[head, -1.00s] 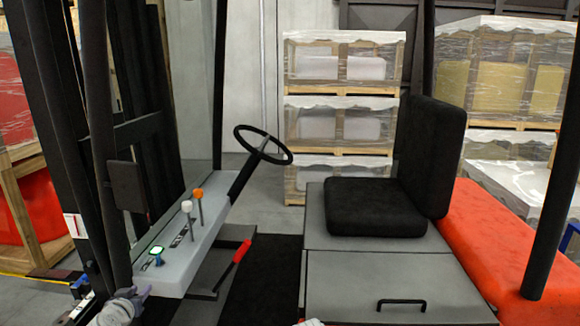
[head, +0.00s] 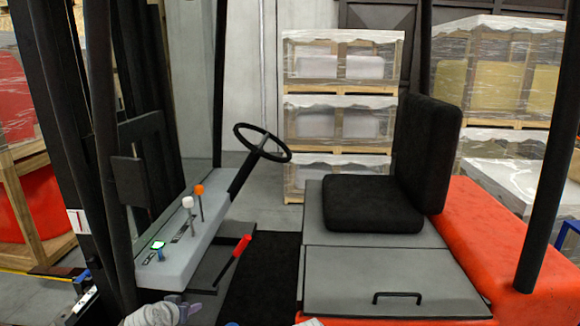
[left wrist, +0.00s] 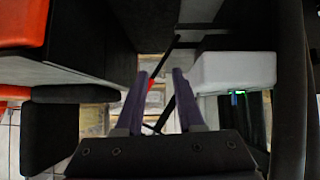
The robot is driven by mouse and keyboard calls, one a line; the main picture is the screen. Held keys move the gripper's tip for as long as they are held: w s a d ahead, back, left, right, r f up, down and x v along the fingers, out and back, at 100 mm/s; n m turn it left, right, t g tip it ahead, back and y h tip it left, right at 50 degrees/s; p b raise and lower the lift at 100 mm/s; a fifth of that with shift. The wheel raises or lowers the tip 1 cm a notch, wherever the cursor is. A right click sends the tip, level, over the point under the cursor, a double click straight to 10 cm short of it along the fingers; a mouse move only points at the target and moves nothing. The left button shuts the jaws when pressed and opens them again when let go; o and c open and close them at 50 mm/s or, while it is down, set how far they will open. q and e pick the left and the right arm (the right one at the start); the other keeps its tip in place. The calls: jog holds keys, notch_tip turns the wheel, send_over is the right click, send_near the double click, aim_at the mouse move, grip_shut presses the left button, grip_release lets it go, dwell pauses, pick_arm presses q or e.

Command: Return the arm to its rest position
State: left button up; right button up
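My left gripper (head: 185,308) is low in the head view, just below the front end of the grey control console (head: 185,258) and apart from it. In the left wrist view its two purple fingers (left wrist: 160,75) stand apart with nothing between them, so it is open and empty. The arm behind it is mostly cut off by the bottom edge. My right gripper cannot be made out.
The console carries a small green-lit device (head: 158,246) and white (head: 188,203) and orange (head: 199,190) knobbed levers. A red-handled lever (head: 242,246), steering wheel (head: 262,143), black seat (head: 374,204) and dark mast posts stand around. The footwell is open.

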pick_arm(q)
jog(key=s+d+f+m+g, duration=0.1)
jog(key=s+d+f+g, duration=0.15)
jog(key=d, duration=0.35)
jog(key=s+d+f+m+g+h, duration=0.1)
jog(key=s+d+f+g, duration=0.15)
jog(key=d, duration=0.25)
jog(key=s+d+f+m+g, duration=0.1)
jog(key=s+d+f, duration=0.1)
jog(key=s+d, duration=0.3)
jog(key=s+d+f+g+y, duration=0.1)
jog(key=s+d+g+y, duration=0.2)
jog(key=s+d, duration=0.3)
jog(key=s+g, duration=0.1)
jog(key=s, duration=0.3)
jog(key=shift+f+g+y, duration=0.15)
jog(key=shift+g+y, duration=0.15)
jog(key=shift+g, duration=0.1)
